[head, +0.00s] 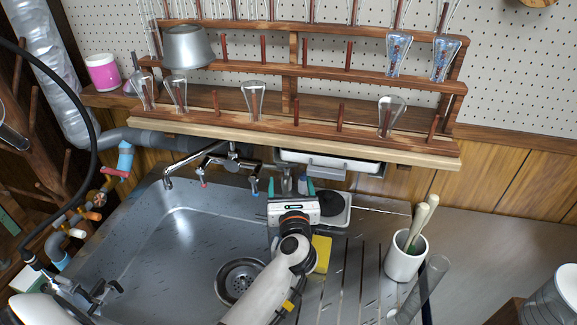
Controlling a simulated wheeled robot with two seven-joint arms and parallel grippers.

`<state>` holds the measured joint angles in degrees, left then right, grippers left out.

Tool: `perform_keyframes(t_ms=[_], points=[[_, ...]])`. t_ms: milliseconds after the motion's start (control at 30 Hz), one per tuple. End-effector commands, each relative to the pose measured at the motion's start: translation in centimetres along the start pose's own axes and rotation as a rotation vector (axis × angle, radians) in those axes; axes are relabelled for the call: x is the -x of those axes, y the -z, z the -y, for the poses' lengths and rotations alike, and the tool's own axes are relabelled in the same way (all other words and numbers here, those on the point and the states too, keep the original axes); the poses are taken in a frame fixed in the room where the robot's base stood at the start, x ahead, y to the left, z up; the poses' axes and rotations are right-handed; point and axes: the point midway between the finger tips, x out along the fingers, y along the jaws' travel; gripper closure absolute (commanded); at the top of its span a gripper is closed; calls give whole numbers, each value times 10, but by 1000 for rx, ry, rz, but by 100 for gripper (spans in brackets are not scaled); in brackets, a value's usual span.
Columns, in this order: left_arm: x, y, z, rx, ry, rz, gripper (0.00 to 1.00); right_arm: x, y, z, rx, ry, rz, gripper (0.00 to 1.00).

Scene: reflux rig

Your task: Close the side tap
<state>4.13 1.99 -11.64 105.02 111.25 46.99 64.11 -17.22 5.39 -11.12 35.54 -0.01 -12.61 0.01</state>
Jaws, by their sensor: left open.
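A chrome mixer tap (215,160) is mounted at the back of the steel sink, its spout reaching left over the basin. It has a red-marked handle (204,183) on the left and a blue-marked handle (255,187) on the right. I cannot tell for sure which part is the side tap, or whether it is open or shut. My left gripper (290,186) is open at the back edge of the sink, just right of the blue-marked handle and apart from it. Its body hides part of what lies between and below the fingers. My right gripper is not in view.
A wooden rack (350,142) with glassware overhangs the back of the sink. A white cup (405,255) with pestles and a glass cylinder (424,287) stand at the right. A yellow sponge (321,254) lies beside my arm. Pipes with coloured valves (92,215) stand at the left.

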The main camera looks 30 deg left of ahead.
Motion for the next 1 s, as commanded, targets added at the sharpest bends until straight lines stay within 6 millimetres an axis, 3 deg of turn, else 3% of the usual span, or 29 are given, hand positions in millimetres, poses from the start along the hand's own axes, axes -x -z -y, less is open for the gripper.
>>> perform_keyframes(t_ms=[100,300,500,767,1000], points=[[-26,2,1,-3,2,-3,25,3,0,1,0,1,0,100],[-57,1,1,-1,1,-1,25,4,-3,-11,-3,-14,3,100],[-69,0,1,-1,1,-1,25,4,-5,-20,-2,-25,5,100],[-70,0,1,0,1,0,25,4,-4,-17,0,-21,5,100],[-69,0,1,0,1,0,63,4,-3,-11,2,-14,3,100]])
